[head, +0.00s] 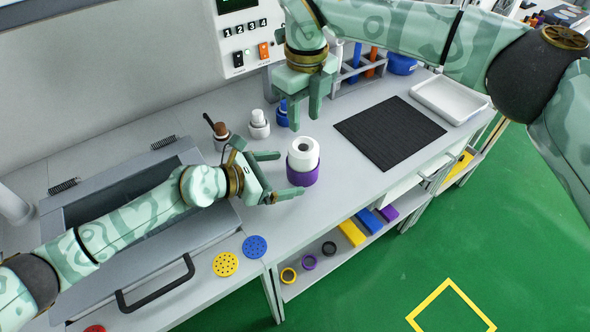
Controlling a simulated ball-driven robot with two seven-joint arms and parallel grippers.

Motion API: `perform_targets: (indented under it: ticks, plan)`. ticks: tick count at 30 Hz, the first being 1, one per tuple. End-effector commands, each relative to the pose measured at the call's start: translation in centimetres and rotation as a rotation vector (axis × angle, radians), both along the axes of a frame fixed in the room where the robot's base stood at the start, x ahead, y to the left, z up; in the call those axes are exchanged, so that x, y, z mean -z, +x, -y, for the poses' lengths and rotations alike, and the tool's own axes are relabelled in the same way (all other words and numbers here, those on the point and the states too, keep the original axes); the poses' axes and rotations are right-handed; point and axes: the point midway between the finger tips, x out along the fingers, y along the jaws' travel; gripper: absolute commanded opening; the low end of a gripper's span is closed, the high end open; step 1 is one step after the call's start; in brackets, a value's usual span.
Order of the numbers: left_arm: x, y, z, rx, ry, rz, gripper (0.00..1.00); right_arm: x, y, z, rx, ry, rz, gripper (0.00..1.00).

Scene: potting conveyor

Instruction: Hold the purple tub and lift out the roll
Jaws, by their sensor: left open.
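The purple tub (304,178) stands upright on the grey bench top. The white roll (304,160) stands in it and sticks up above the rim, its round hole showing on top. My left gripper (290,174) is open at the left of the tub, with one finger behind and one in front of it. I cannot tell whether either finger touches the tub. My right gripper (305,122) points down above and slightly behind the roll. Its two fingers are apart with nothing between them, so it is open. The roll is clear of both grippers.
A black mat (390,132) and a white tray (449,100) lie to the right. A recessed bin with a black handle (160,287) is at the left. The bench's front edge is near the tub.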

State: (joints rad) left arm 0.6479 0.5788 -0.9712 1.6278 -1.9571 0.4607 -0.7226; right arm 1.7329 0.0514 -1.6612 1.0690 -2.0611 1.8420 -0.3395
Motion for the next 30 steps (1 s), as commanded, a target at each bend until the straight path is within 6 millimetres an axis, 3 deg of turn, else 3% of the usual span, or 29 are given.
perform_targets:
  ticks: [7,18,19,24,26,30]
  plan:
    - [1.3,1.7,2.8,0.000,0.000,0.000,0.94,0.0,0.0,0.0,0.000,0.000,0.000,0.36]
    - [1.6,2.1,3.4,-0.001,0.001,0.001,0.94,0.0,0.0,0.0,0.000,0.000,0.000,0.36]
    - [1.6,2.1,3.4,-0.001,0.001,0.001,0.91,0.0,0.0,0.0,0.000,0.000,0.000,0.36]
    - [1.6,2.0,3.4,0.000,0.000,0.001,0.46,0.0,0.0,0.0,0.000,0.000,0.000,0.36]
    - [1.6,2.0,3.3,-0.001,0.001,0.001,0.46,0.0,0.0,0.0,0.000,0.000,0.000,0.36]
    - [1.6,2.0,3.3,-0.001,0.001,0.001,0.46,0.5,-1.0,-0.7,-0.004,0.022,-0.041,0.75]
